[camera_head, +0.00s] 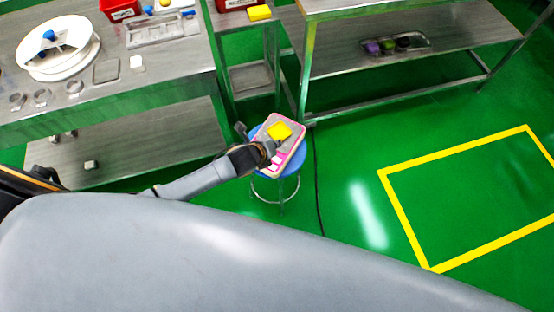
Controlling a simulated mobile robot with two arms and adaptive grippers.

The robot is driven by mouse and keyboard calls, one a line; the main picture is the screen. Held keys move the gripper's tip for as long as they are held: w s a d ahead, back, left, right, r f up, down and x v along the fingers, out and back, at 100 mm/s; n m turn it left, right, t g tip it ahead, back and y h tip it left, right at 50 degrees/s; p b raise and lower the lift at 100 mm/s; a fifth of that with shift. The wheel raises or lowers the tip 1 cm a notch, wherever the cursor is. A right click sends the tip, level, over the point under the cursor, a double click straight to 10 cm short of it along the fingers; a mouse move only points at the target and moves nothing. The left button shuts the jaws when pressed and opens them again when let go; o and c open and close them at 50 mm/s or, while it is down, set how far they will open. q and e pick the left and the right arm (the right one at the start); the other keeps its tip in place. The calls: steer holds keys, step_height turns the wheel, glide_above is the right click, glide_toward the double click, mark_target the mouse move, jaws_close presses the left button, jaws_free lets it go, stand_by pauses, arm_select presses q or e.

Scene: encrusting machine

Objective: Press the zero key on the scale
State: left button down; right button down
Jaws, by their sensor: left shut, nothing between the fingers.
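A pink-edged, flat device with a grey top, which looks like the scale (293,153), lies on a round blue stool (257,133). A yellow block (279,131) sits on its upper part. Small white and pink patches show near its lower left edge; I cannot make out which one is the zero key. My left gripper (272,150) reaches in from the left, is shut and empty, and is over the scale's left side, just below the yellow block. It hides part of the scale. I cannot tell whether it touches it. My right gripper is not in view.
A steel table (185,65) at the left holds a round white plate (58,48), metal rings and a red bin (120,10). A steel shelf rack (350,60) stands behind right of the stool. The green floor inside the yellow outline (384,195) is clear.

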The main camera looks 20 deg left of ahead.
arm_select(q)
steer(key=b, duration=0.6)
glide_above(275, 161)
step_height(275, 161, down, 7)
steer(key=shift+d, duration=0.1)
steer(key=shift+f+b, duration=0.45)
steer(key=shift+f, duration=0.1)
steer(key=shift+f, duration=0.1)
stand_by(0.4)
steer(key=shift+f, duration=0.25)
steer(key=shift+f, duration=0.35)
stand_by(0.6)
steer(key=shift+r, duration=0.1)
steer(key=shift+r+p, duration=0.65)
steer(key=shift+p, duration=0.05)
